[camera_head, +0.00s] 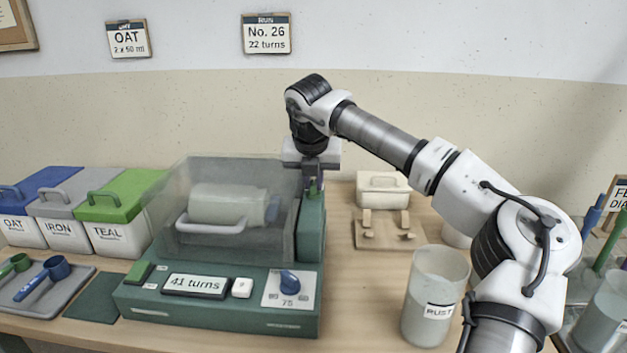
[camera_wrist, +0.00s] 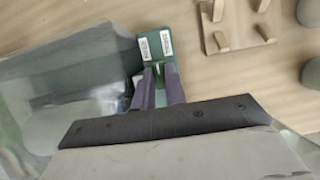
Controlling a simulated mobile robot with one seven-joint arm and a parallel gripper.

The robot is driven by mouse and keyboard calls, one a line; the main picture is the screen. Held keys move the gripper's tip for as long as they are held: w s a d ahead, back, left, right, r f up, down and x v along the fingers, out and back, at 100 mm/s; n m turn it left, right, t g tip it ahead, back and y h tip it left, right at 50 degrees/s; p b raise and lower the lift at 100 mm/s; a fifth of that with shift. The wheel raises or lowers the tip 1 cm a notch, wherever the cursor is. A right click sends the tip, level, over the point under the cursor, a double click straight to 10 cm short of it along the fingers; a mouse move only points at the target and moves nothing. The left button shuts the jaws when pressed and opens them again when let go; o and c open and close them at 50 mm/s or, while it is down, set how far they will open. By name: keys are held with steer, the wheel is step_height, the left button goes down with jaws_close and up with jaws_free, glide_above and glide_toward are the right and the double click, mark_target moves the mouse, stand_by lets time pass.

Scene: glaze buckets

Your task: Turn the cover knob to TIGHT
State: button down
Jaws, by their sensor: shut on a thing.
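My gripper (camera_head: 312,178) points down over the green post on the right side of the mixing machine (camera_head: 220,312). Its two purple-grey fingers (camera_wrist: 160,88) are shut on the small green cover knob (camera_head: 313,187), seen edge-on between them in the wrist view. The post top (camera_wrist: 152,42) bears two small white labels; their words are too small to read surely, so which setting the knob points at cannot be told. The clear cover (camera_head: 195,165) is down over a pale bucket (camera_head: 228,204) lying on its side. The display (camera_head: 196,285) reads 41 turns.
A blue dial (camera_head: 289,281) and white button (camera_head: 242,288) are on the machine front. A RUST container (camera_head: 435,300) and a wooden rack (camera_head: 388,232) stand right. OAT, IRON and TEAL bins (camera_head: 120,235) stand left. A wall card (camera_head: 266,35) reads No. 26, 22 turns.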

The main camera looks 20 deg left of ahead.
steer(key=c, duration=1.4)
jaws_free()
steer(key=shift+d, duration=0.1)
steer(key=shift+c, duration=0.2)
steer(key=shift+r, duration=0.15)
